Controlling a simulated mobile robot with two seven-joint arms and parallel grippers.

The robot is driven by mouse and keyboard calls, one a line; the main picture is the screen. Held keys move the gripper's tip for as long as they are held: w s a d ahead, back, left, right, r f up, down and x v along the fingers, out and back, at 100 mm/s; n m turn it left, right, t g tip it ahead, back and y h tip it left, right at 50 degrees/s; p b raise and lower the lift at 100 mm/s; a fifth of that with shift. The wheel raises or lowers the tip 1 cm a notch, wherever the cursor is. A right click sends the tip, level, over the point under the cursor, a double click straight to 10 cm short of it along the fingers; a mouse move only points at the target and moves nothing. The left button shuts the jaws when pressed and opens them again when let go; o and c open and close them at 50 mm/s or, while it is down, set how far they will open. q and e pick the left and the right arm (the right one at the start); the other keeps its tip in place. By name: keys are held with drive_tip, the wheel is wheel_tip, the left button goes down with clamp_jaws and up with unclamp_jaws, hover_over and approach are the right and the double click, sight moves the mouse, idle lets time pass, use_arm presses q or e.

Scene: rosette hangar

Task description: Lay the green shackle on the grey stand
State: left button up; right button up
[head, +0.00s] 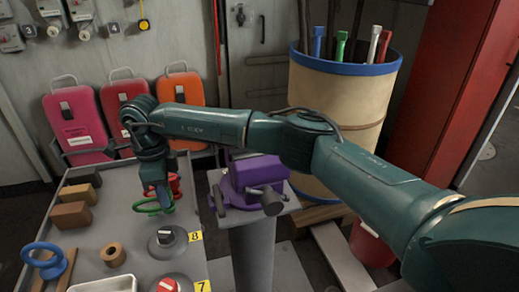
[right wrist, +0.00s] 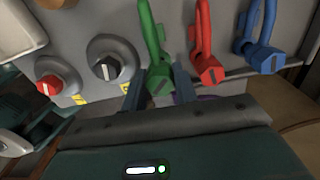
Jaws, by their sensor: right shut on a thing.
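The green shackle (head: 143,208) is at the right edge of the grey workbench, and the right wrist view shows it upright in the picture (right wrist: 152,35). My right gripper (head: 160,193) comes down from above and is shut on its thicker end; the fingers also show in the wrist view (right wrist: 158,88). I cannot tell whether the shackle touches the bench. A red shackle (right wrist: 204,45) and a blue shackle (right wrist: 258,38) are beside it in the wrist view. The grey pedestal (head: 250,250) under a purple vise is the only stand-like grey thing I make out. My left gripper is not in view.
A black knob (head: 166,238) and a red knob (head: 168,285) are on the bench near the green shackle. Brown blocks (head: 72,214), a blue ring-shaped piece (head: 40,247) and a pale tray (head: 103,284) are farther left. The purple vise (head: 252,178) is to the right.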

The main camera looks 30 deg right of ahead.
drive_tip(key=shift+f, duration=0.1)
drive_tip(key=shift+f+b, duration=0.65)
drive_tip(key=shift+f, duration=0.1)
drive_tip(key=o, duration=1.2)
drive_tip(key=shift+c, duration=0.2)
drive_tip(key=shift+f, duration=0.1)
wheel_tip(320, 180, up, 13)
